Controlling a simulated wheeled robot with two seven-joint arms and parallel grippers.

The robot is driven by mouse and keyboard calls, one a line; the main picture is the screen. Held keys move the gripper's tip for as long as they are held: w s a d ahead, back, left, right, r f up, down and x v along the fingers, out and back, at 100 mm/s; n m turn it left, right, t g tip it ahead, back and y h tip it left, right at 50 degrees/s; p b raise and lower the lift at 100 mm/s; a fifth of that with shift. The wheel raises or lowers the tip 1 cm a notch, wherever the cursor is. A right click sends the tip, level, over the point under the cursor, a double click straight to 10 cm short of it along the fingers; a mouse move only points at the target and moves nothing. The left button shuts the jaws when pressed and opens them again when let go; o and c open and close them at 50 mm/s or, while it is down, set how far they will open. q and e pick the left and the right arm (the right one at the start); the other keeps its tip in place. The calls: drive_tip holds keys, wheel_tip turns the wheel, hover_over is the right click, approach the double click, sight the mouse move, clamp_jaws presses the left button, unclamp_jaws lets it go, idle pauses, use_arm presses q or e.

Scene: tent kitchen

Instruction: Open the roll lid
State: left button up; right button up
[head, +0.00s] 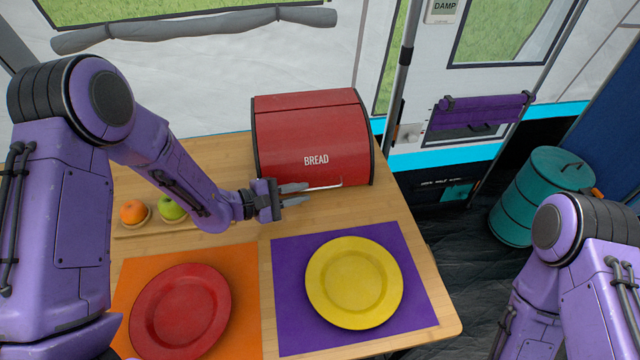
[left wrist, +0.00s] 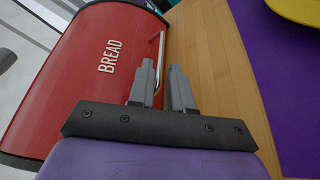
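The red bread box (head: 310,135), marked "BREAD", stands at the back of the wooden table. Its curved roll lid (head: 290,145) is down, covering the front. A thin metal handle (head: 328,187) runs along the lid's lower edge. My left gripper (head: 296,194) is at the left end of this handle, in front of the lid. In the left wrist view, the handle (left wrist: 161,55) appears in the gap between the two grey fingers (left wrist: 163,74), which are apart. I cannot tell whether either finger touches it. My right gripper is out of view; only the right arm shows.
A yellow plate (head: 353,282) on a purple mat (head: 290,325) and a red plate (head: 180,312) on an orange mat (head: 245,275) lie in front. An orange (head: 133,211) and a green apple (head: 171,207) sit left. A teal canister (head: 545,195) stands right of the table.

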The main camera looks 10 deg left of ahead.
sight(315, 189)
use_arm(q)
drive_tip(key=x, duration=0.6)
clamp_jaws()
